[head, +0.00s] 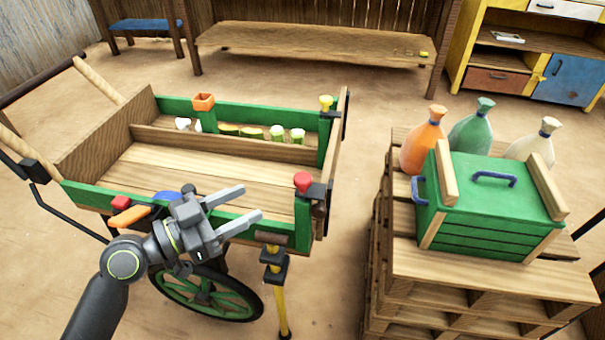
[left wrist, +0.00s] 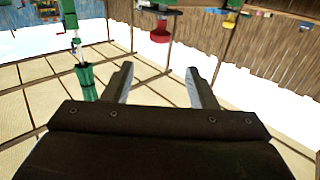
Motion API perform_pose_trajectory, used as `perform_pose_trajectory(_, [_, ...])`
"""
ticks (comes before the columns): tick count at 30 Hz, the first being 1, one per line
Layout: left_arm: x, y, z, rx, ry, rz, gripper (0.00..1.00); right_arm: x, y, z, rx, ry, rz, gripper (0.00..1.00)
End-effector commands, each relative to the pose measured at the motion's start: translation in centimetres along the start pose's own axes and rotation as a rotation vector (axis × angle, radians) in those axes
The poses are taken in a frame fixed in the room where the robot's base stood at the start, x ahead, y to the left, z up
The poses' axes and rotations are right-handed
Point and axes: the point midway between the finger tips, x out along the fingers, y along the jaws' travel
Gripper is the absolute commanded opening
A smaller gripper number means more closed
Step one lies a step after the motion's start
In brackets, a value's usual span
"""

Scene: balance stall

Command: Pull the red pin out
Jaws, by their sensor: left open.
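The red pin (head: 303,181) has a rounded red head and stands in the green corner post at the near right of the cart (head: 190,222). A dark bracket sits beside it. In the left wrist view a red knob (left wrist: 159,36), likely the same pin, hangs below a green part beyond the fingertips. My left gripper (head: 250,202) is open and empty above the cart's near green side, to the left of the red pin and apart from it. It also shows in the left wrist view (left wrist: 158,70). My right gripper is in neither view.
A yellow-headed pin (head: 326,102) stands at the cart's far right corner. A yellow prop leg (head: 279,300) stands below the near corner. Right of the cart, stacked pallets (head: 470,275) carry a green crate (head: 490,190) and several bottles. Bare floor lies between cart and pallets.

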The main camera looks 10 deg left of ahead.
Motion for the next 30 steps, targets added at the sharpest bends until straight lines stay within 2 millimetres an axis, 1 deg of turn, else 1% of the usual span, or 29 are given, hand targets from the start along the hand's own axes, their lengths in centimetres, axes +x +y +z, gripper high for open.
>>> perform_pose_trajectory(1, [0.7, 0.0, -0.2, -0.003, 0.005, -0.002, 0.52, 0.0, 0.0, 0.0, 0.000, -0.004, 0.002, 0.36])
perform_pose_trajectory(11, [4.7, 0.0, -0.2, -0.004, 0.004, 0.000, 0.52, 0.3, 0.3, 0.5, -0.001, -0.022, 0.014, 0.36])
perform_pose_trajectory(16, [7.2, 0.0, -0.2, -0.005, 0.004, 0.000, 0.52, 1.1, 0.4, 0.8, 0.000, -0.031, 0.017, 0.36])
perform_pose_trajectory(24, [11.2, 0.1, -0.1, -0.004, 0.002, 0.001, 0.52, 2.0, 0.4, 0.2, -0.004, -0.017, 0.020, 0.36])
perform_pose_trajectory(27, [12.3, 0.0, -0.1, -0.004, 0.002, -0.001, 0.52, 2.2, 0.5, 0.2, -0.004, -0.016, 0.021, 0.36])
perform_pose_trajectory(30, [12.9, 0.0, 0.0, -0.002, 0.000, -0.001, 0.52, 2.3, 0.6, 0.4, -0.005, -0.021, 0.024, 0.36])
